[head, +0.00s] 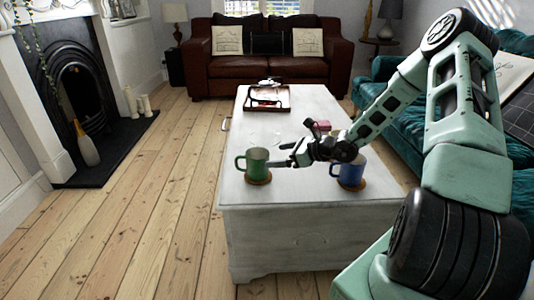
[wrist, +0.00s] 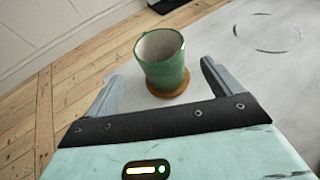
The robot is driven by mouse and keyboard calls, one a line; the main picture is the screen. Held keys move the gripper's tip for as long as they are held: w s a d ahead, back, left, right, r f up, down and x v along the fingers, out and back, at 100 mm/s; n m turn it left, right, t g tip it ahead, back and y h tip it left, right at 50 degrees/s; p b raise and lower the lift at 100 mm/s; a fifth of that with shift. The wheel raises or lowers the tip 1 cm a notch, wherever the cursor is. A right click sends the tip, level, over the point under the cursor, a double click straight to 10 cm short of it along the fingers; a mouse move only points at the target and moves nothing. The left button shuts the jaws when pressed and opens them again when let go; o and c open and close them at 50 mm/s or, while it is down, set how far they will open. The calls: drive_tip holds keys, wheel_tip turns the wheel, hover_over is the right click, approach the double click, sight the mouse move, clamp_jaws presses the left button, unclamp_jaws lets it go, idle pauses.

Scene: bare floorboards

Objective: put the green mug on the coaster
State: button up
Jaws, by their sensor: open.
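The green mug (head: 256,160) stands upright on a round brown coaster (head: 258,179) at the near left corner of the white table. Its handle points left in the head view. In the wrist view the green mug (wrist: 163,62) looks empty, and the coaster (wrist: 168,88) shows under its base. My gripper (head: 275,155) is open at the mug's right side. In the wrist view my gripper (wrist: 160,76) has a finger on each side, with the mug in line with the gap, mostly beyond the tips. I see no grip on it.
A blue mug (head: 351,172) stands on another coaster (head: 348,184) under my forearm. A pinkish-red object (head: 323,125) is behind my wrist. A tray (head: 288,107) with dark items is at the table's far end. The table's middle (head: 262,130) is mostly clear.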

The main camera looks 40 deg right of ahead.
drive_tip(key=s+a+r+n+g+y, duration=0.1)
drive_tip(key=s+a+r+n+g, duration=0.2)
drive_tip(key=a+n, duration=0.4)
drive_tip(key=s+a+r+n+g+y, duration=0.15)
drive_tip(key=s+a+n+g, duration=0.25)
drive_tip(key=a, duration=0.6)
drive_tip(key=s+a+r+n+g+y, duration=0.1)
drive_tip(key=s+a+r+n+g, duration=0.25)
drive_tip(key=a+n, duration=0.35)
drive_tip(key=s+a+r+n+h, duration=0.1)
drive_tip(key=s+a+n+h, duration=0.2)
drive_tip(key=s+n, duration=0.3)
drive_tip(key=s+a+r+n+g+h, duration=0.1)
drive_tip(key=s+a+r+n+h, duration=0.1)
drive_tip(key=s+n, duration=0.5)
drive_tip(key=s+a+r+n+h, duration=0.2)
drive_tip(key=s+a+n+h, duration=0.1)
drive_tip(key=s+n, duration=0.3)
drive_tip(key=shift+s+a+n+h, duration=0.4)
drive_tip(key=shift+s+h, duration=0.45)
drive_tip(key=shift+s, duration=0.35)
drive_tip(key=shift+r, duration=0.1)
